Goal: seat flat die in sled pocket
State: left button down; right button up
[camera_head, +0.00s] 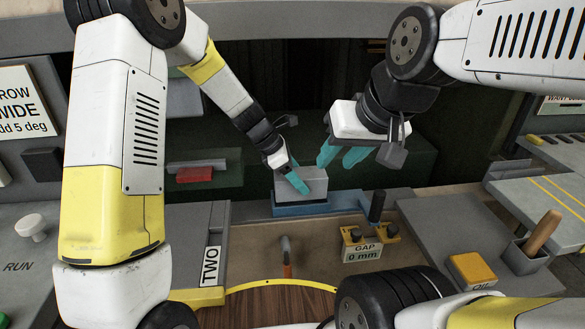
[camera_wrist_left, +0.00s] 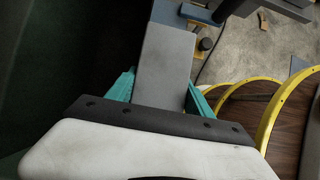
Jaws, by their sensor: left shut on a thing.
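The grey flat die (camera_head: 312,188) is between the teal fingers of my left gripper (camera_head: 293,183), which is shut on it. The die also shows in the left wrist view (camera_wrist_left: 165,62), gripped between both fingers. Directly below it in the head view is the blue sled (camera_head: 300,209); a blue part (camera_wrist_left: 196,13) shows beyond the die's far end in the wrist view. The pocket is hidden, and I cannot tell whether the die touches the sled. My right gripper (camera_head: 343,155) is open and empty, up and right of the die.
A hook with an orange grip (camera_head: 286,262) is in front. A red block (camera_head: 194,174) lies on a ledge to the left. A yellow oil box (camera_head: 472,268) sits at the right.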

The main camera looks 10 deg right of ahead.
pick_arm(q)
jog(key=shift+f, duration=1.65)
jog(key=shift+c, duration=2.2)
grip_release()
jog(key=shift+o, duration=0.6)
jog(key=shift+f, duration=0.1)
